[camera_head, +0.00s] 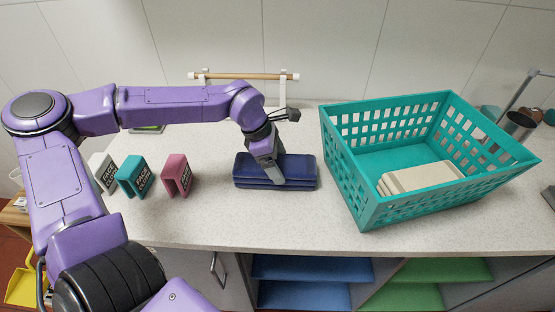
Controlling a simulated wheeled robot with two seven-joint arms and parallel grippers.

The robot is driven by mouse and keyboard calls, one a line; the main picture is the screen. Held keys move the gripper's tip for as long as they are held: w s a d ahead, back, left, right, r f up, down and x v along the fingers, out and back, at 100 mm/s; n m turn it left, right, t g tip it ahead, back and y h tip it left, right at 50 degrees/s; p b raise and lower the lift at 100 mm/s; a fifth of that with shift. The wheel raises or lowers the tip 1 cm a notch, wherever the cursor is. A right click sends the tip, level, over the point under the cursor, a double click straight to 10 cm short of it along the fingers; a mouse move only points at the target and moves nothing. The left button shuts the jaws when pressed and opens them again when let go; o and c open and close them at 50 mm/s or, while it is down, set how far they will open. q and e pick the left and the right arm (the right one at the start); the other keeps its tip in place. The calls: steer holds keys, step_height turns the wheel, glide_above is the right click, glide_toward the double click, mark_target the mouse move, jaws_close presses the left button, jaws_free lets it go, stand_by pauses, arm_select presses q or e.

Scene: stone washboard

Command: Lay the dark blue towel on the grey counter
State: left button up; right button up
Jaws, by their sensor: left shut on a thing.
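The dark blue towel (303,172) is a folded, layered stack on the grey speckled counter (290,225), in the middle of the view. My left gripper (276,177) reaches down onto the towel from above and is shut on it near its middle. The gripper covers part of the towel's top and front. I cannot tell whether the towel rests fully on the counter or is slightly raised. My right gripper does not show.
A teal basket (350,180) with a folded cream towel (420,177) stands to the right. Pink (178,176), teal (133,177) and white (104,172) label holders stand to the left. A wooden rail (245,76) is behind. The counter's front middle is clear.

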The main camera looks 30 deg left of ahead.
arm_select(q)
steer(key=o, duration=1.4)
steer(key=v, duration=1.2)
steer(key=shift+b, duration=0.4)
